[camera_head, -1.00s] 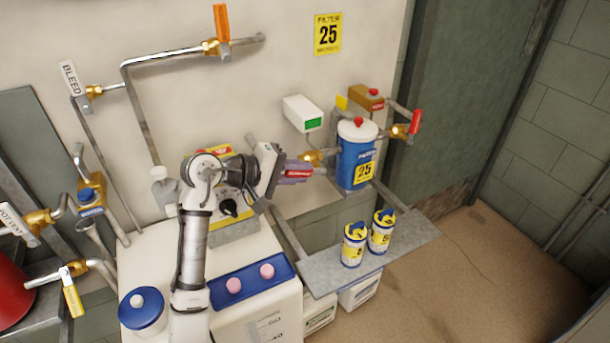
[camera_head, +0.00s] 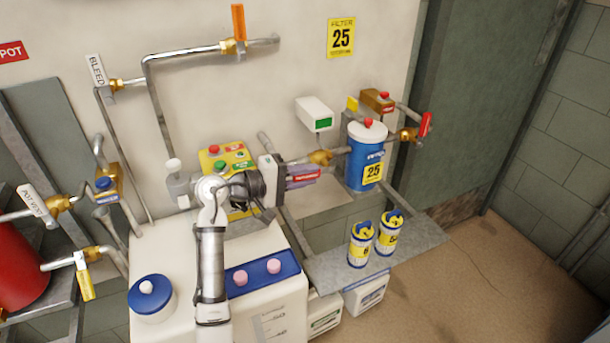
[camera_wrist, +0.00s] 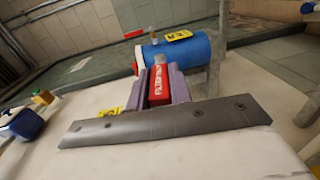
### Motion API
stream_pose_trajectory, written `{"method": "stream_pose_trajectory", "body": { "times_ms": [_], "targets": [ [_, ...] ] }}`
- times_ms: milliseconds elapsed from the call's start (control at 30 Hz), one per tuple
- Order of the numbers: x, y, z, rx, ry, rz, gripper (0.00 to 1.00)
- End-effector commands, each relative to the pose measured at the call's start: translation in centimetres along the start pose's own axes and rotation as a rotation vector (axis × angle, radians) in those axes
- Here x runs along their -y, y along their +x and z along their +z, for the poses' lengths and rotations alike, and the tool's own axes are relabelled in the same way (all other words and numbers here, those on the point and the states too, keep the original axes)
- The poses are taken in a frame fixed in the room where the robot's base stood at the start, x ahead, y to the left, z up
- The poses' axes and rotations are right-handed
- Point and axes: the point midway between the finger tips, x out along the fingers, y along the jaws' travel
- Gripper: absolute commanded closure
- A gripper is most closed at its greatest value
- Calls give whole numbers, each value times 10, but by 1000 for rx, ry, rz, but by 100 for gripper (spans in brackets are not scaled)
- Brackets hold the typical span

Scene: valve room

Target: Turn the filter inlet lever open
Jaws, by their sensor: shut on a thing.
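The filter inlet lever (camera_head: 304,177) is red with a printed label and lies roughly horizontal beside its brass valve (camera_head: 320,157), left of the blue filter housing (camera_head: 360,168). My gripper (camera_head: 312,176) is shut on the lever from the left. In the wrist view the red lever (camera_wrist: 160,88) stands between the two purple-grey fingers of my gripper (camera_wrist: 160,80), with its label showing in part. The blue housing (camera_wrist: 185,56) lies beyond the fingertips there. The lever's joint to the valve is hard to see.
A white box with a green panel (camera_head: 314,112) is on the wall above the lever. Another red lever (camera_head: 425,124) is right of the housing. Two yellow-and-white canisters (camera_head: 361,245) stand on the grey shelf (camera_head: 325,268). A yellow button panel (camera_head: 220,156) is behind my arm.

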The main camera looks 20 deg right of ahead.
Motion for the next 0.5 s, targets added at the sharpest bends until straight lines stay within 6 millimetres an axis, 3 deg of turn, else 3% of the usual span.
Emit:
{"method": "stream_pose_trajectory", "body": {
  "times_ms": [33, 67, 200, 500],
  "targets": [
    [0, 1, 0, 0, -1, 0, 100],
    [0, 1, 0, 0, -1, 0, 75],
    [0, 0, 0, 0, -1, 0, 57],
    [0, -1, 0, -1, 0, 0, 57]
  ]
}}
